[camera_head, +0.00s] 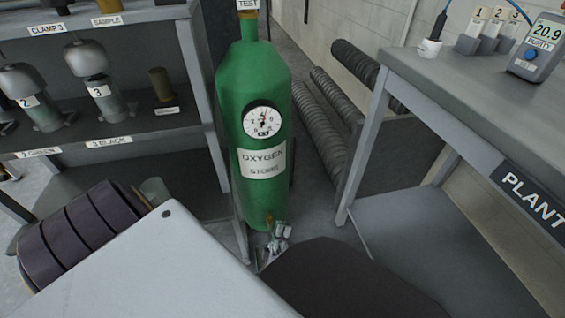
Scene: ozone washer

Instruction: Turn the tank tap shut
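The tank is a green upright cylinder (229,117) in the middle of the head view, with a round dial gauge (263,122) and a plate reading OXYGEN STORE (262,163). A small brass part (269,220) shows low on its front; it looks like a tap, but its handle position is too small to read. My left gripper (278,240) is just below and beside this brass part, in front of the tank's foot. Its fingers are small and partly hidden, so I cannot tell whether they touch the brass part or how far apart they are. My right gripper is out of view.
A shelf rack (150,125) with labelled vessels stands left of the tank. A grey bench (450,85) with a meter (538,50) stands right. Dark ribbed rolls (330,110) lie behind. Purple-black cylinders (85,230) are at lower left. A narrow floor gap (312,222) lies between tank and bench.

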